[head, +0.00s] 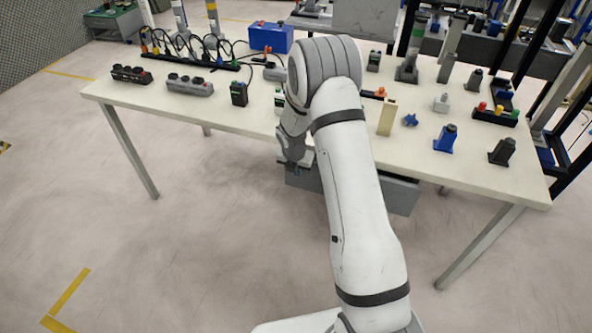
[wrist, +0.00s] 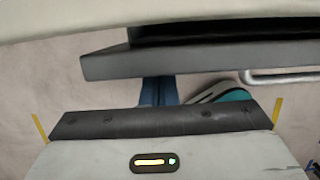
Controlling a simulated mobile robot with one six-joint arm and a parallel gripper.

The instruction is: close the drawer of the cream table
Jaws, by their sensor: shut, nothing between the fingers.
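The cream table (head: 240,120) stands across the head view, its front edge facing me. Its grey drawer (head: 402,197) shows under that edge, partly hidden behind my arm. In the wrist view the drawer's grey front (wrist: 200,62) lies below the pale table edge (wrist: 120,18), with a dark gap above it. How far the drawer stands out is hard to tell. My gripper (head: 294,170) is low, by the drawer's left end. Its fingers (wrist: 158,92) are shut and empty, close to the drawer front; whether they touch it is unclear.
A pale bar (wrist: 280,76), perhaps a handle, shows at the right of the wrist view. On the tabletop are a blue box (head: 270,37), a cream block (head: 387,117), a blue holder (head: 446,138) and several small devices. The floor in front and left is clear.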

